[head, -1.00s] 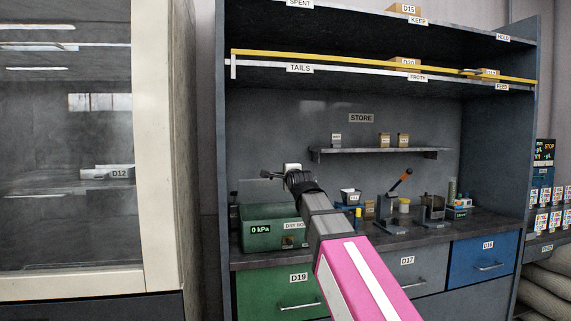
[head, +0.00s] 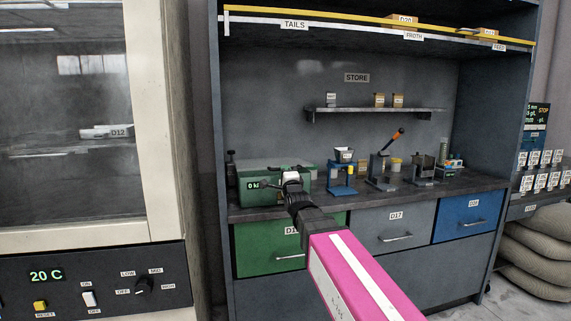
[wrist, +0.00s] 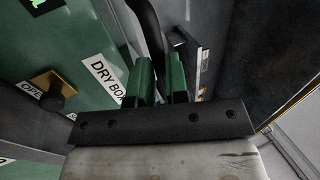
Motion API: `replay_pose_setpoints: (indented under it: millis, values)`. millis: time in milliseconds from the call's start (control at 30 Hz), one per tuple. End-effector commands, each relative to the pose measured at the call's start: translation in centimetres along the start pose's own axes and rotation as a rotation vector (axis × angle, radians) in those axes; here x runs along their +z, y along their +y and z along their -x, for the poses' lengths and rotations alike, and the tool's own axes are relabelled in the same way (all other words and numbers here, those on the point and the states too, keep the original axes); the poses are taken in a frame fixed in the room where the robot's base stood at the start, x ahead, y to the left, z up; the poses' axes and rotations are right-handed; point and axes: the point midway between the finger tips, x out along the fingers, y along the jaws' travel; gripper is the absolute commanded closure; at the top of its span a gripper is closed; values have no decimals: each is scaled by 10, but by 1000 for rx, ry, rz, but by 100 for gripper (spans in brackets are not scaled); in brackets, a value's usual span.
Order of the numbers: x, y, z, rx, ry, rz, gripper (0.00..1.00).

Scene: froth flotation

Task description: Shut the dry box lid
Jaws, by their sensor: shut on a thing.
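The dry box (head: 262,199) is a green box with a small dark readout, on the left end of the counter in the head view. Its green front (wrist: 85,35) with the DRY BOX label also shows in the wrist view. My gripper (head: 291,176) is at the front of the box and covers part of it. In the wrist view my gripper's green fingers (wrist: 162,78) are shut on a dark curved bar (wrist: 147,22), which looks like the lid's handle. The lid looks low over the box, but I cannot tell whether it sits fully shut.
Right of the box, a blue stand (head: 341,180) and a lever press (head: 383,170) stand on the counter. Closed drawers (head: 393,229) are below. A glass-fronted cabinet (head: 75,130) stands at the left.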

Motion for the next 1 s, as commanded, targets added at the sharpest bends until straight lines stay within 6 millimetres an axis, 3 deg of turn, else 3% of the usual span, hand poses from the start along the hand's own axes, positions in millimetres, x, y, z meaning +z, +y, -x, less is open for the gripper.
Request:
replay_pose_setpoints:
  millis: [100, 400, 900, 933, 1000]
  values:
    - [0, 16, 1, 7, 0, 0, 100]
    - [0, 35, 7, 8, -1, 0, 100]
    - [0, 41, 12, 13, 0, -1, 100]
    - [0, 42, 12, 14, 0, -1, 78]
    - [0, 41, 12, 13, 0, -1, 60]
